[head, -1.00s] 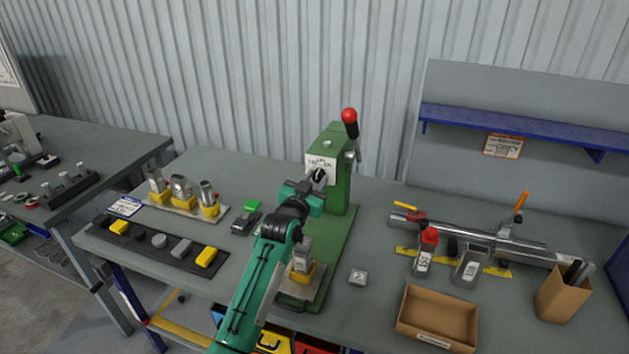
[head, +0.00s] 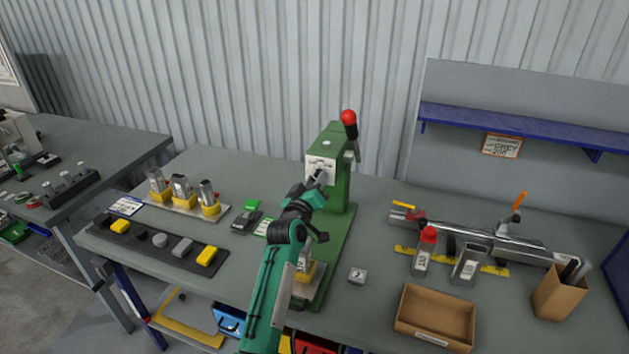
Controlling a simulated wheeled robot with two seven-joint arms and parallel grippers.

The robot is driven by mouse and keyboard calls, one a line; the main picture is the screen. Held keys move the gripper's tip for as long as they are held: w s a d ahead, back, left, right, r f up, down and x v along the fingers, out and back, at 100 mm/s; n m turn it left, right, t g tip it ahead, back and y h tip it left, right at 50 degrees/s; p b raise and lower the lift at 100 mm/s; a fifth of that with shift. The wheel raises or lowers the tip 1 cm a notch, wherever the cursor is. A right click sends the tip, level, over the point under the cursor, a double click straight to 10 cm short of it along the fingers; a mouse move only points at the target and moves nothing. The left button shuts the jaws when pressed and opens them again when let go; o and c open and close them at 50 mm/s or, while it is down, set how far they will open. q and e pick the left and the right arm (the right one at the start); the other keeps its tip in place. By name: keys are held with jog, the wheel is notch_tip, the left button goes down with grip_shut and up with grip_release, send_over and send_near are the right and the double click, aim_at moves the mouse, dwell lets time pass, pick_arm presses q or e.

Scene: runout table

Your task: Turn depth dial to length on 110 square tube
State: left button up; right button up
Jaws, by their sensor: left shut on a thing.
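The green press (head: 341,190) stands upright on the table, with a red-knobbed lever at its top right. A white dial plate (head: 320,163) is on the press's front face. My left gripper (head: 318,182) is at the dial just below the plate, shut on the dial knob, which the fingers mostly hide. A square tube (head: 303,268) with a label stands in a yellow holder at the press's base, partly hidden behind my left arm. Its label cannot be read. My right gripper is not in view.
Tubes in yellow holders (head: 182,190) and a dark strip of caps (head: 160,243) lie left.

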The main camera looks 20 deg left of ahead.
pick_arm(q)
jog(key=shift+d+n, duration=0.15)
jog(key=shift+n, duration=0.15)
jog(key=o, duration=0.9)
jog(key=s+b, duration=0.1)
jog(key=s, duration=0.3)
jog(key=s+f+b, duration=0.1)
jog(key=s, duration=0.4)
jog(key=s+b, duration=0.2)
jog(key=s, duration=0.2)
jog(key=shift+s+a+f, duration=0.15)
jog(key=shift+s+a, duration=0.05)
jog(key=shift+s, duration=0.2)
